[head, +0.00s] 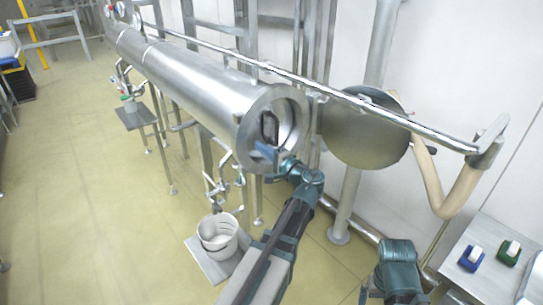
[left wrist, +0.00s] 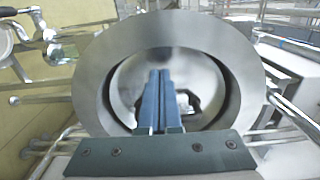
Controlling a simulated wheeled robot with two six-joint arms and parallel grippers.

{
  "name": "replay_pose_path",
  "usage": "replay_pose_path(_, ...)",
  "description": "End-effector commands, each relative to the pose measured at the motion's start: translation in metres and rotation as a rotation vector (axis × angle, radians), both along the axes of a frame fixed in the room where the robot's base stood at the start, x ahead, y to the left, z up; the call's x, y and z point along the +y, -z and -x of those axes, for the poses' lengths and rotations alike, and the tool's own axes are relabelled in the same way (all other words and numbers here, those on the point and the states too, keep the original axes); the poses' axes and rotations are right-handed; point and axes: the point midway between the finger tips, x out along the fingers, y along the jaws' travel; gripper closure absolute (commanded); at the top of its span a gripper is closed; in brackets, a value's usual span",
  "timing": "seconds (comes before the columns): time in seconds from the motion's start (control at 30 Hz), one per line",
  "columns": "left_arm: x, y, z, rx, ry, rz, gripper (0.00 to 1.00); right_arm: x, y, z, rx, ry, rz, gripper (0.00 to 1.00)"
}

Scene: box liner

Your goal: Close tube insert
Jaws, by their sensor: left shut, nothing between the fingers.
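The long steel tube (head: 190,75) lies level on its stand, its thick round mouth (head: 246,140) facing me. The mouth fills the middle of the left wrist view (left wrist: 95,75). A dark part of the insert (head: 269,127) shows inside the bore, also in the left wrist view (left wrist: 211,101); most of it is hidden. My left gripper (head: 264,151) has its blue fingers together and empty, pointing into the opening, as the left wrist view also shows (left wrist: 159,78). I cannot tell whether they touch anything. The round steel door (head: 362,128) stands swung open right of the mouth.
Valves and a white bucket (head: 218,240) are below the mouth. A steel table (head: 490,250) with small blue and green items stands at the right. The floor at left is open.

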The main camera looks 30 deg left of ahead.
Motion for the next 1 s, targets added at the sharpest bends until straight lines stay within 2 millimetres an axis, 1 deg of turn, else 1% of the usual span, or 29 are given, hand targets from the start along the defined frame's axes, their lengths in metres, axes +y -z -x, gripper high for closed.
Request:
replay_pose_path(0.03, 0.01, 0.0, -0.005, 0.0, -0.003, 0.0, 1.0, 0.0, 0.0, 0.0, 0.0, 0.0, 0.0, 0.0)
replay_pose_path(0.1, 0.02, 0.0, -0.009, 0.0, -0.002, 0.0, 1.0, 0.0, 0.0, 0.0, 0.0, 0.0, 0.0, 0.0)
replay_pose_path(0.3, 0.04, 0.0, -0.017, 0.0, 0.0, 0.0, 1.0, 0.0, 0.0, 0.0, 0.0, 0.0, 0.0, 0.0)
replay_pose_path(0.47, 0.046, 0.0, -0.019, 0.0, 0.0, 0.0, 1.0, 0.0, 0.0, 0.0, 0.0, 0.0, 0.0, 0.0)
replay_pose_path(0.83, 0.047, 0.0, -0.019, 0.0, 0.0, 0.0, 1.0, 0.0, 0.0, 0.0, 0.0, 0.0, 0.0, 0.0)
replay_pose_path(0.93, 0.054, 0.0, -0.023, 0.0, 0.0, 0.0, 1.0, 0.0, 0.0, 0.0, 0.0, 0.0, 0.0, 0.0)
replay_pose_path(1.0, 0.064, 0.0, -0.028, 0.0, -0.002, 0.0, 1.0, 0.0, 0.0, 0.0, 0.0, 0.0, 0.0, 0.0)
